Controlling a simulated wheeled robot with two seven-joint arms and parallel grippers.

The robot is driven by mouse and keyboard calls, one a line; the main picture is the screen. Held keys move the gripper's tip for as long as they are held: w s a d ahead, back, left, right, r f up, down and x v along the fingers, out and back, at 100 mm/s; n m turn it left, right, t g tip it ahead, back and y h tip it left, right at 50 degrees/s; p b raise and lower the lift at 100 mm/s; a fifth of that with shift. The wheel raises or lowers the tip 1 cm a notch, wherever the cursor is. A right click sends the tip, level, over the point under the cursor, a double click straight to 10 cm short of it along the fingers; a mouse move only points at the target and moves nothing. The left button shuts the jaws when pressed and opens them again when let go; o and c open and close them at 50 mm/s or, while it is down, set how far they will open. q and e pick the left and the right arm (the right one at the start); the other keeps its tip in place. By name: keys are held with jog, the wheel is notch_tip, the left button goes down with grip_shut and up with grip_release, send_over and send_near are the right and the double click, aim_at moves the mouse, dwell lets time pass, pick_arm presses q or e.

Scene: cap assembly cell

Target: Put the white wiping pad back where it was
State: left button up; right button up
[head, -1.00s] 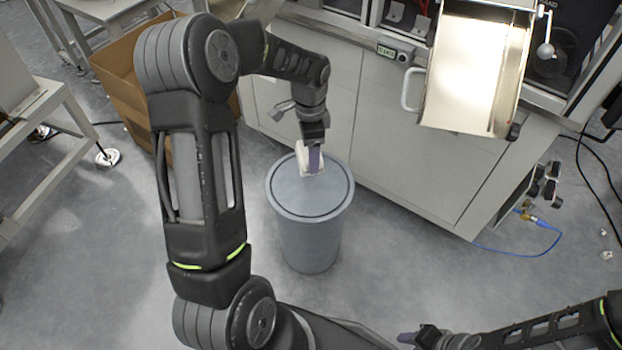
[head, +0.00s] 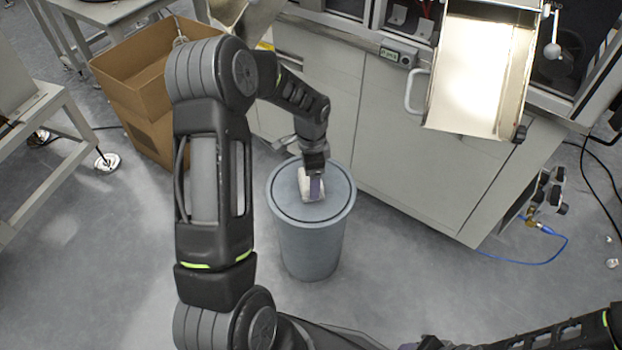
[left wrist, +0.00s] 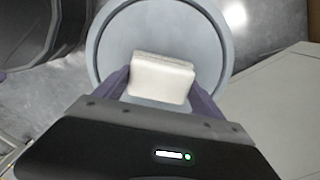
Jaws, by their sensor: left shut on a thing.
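The white wiping pad (left wrist: 161,78) is held between the two purple fingers of my left gripper (left wrist: 160,88) in the left wrist view. In the head view the pad (head: 305,184) is partly hidden by my left gripper (head: 314,188), which reaches down over the lid of a round grey bin (head: 288,210). The pad is over the lid, close to its top; I cannot tell whether it touches. The bin's lid also fills the background of the left wrist view (left wrist: 115,38). My right gripper (head: 420,345) shows only in part at the bottom edge, and its fingers are cut off.
A grey cabinet (head: 380,130) stands behind the bin, with a bright metal chute (head: 478,75) on its front. An open cardboard box (head: 140,95) is at the back left. A blue hose (head: 540,258) lies on the floor at the right.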

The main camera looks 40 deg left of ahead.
pick_arm(q)
jog(key=shift+f, duration=0.25)
jog(key=o, duration=1.6)
jog(key=shift+s, duration=0.1)
notch_tip(320, 180, up, 12)
jog(key=p, duration=0.2)
jog(key=shift+p, duration=0.4)
